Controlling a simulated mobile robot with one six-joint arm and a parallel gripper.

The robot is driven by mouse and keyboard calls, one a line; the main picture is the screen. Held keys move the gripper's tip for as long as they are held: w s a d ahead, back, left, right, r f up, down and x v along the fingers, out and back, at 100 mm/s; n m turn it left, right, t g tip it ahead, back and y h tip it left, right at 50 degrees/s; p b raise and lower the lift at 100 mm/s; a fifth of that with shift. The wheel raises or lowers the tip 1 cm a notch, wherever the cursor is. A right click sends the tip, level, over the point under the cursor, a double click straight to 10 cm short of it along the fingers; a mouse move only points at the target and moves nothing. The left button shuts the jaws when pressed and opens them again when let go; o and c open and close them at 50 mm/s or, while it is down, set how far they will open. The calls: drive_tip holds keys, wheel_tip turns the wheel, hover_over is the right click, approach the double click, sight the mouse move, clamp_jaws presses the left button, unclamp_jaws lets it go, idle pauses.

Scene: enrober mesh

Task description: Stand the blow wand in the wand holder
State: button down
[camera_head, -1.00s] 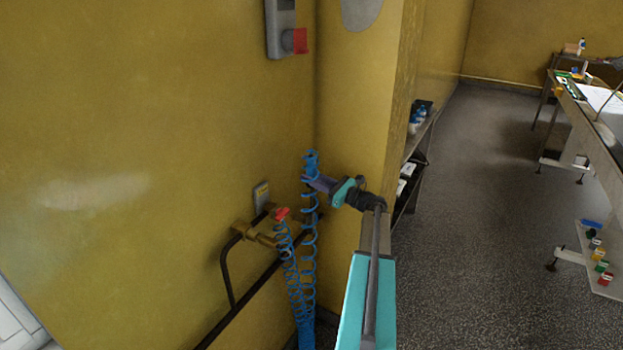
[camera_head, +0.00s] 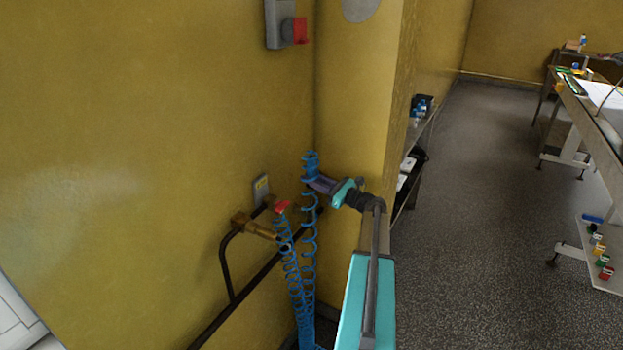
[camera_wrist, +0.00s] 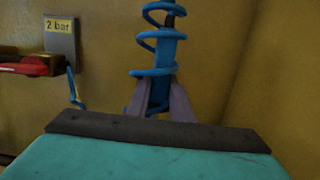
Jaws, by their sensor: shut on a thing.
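My gripper (camera_head: 316,183), with purple fingers, is in front of the yellow wall near the corner. In the wrist view its fingers (camera_wrist: 163,103) are shut on the blue blow wand (camera_wrist: 166,52), which stands roughly upright between them. The wand's top (camera_head: 311,157) shows just above the fingers in the head view. Blue hose coils loop around the wand in the wrist view, and coiled hose (camera_head: 291,262) hangs below. The wand's lower end is hidden. I cannot pick out the wand holder in either view.
A red-handled valve (camera_head: 282,207) on brass pipework (camera_head: 252,227) is on the wall just left of the hose. A "2 bar" plate (camera_wrist: 60,35) is above it. A dark pipe (camera_head: 240,310) runs below. A shelf (camera_head: 410,165) stands beyond the corner.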

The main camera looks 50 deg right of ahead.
wheel_tip(320, 180, down, 7)
drive_tip(key=b, duration=0.3)
idle(1.5)
drive_tip(key=shift+f, duration=0.1)
drive_tip(key=c, duration=1.5)
unclamp_jaws()
drive_tip(key=b+v, duration=0.3)
drive_tip(key=v, duration=1.1)
drive_tip(key=shift+b, duration=0.4)
